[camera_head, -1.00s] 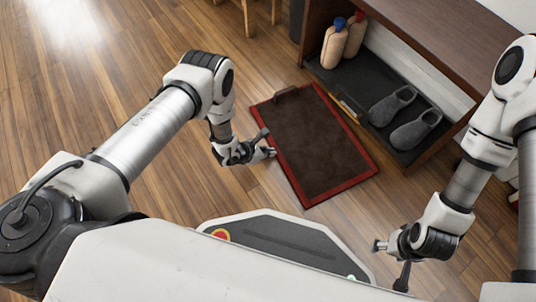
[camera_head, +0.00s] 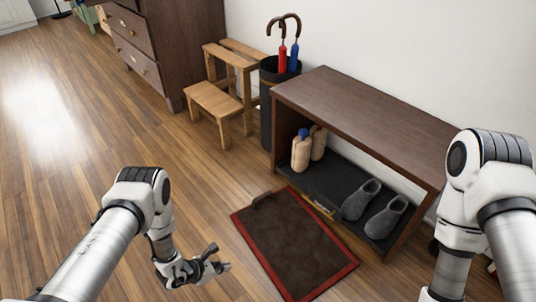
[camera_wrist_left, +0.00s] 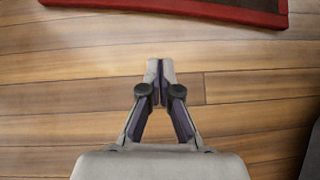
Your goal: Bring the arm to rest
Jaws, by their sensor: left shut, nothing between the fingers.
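My left gripper (camera_head: 222,265) hangs over the bare wooden floor, left of the doormat in the head view. In the left wrist view the left gripper (camera_wrist_left: 160,64) shows its fingers together at the tips, with nothing between them. My right arm (camera_head: 470,200) comes in at the right edge of the head view. Its gripper is below the frame.
A brown doormat with a red border (camera_head: 296,244) lies on the floor; its edge shows in the left wrist view (camera_wrist_left: 200,13). Behind it stands a dark bench (camera_head: 365,110) with grey slippers (camera_head: 361,199) inside. A wooden step stool (camera_head: 215,100) and umbrella stand (camera_head: 266,115) stand further back.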

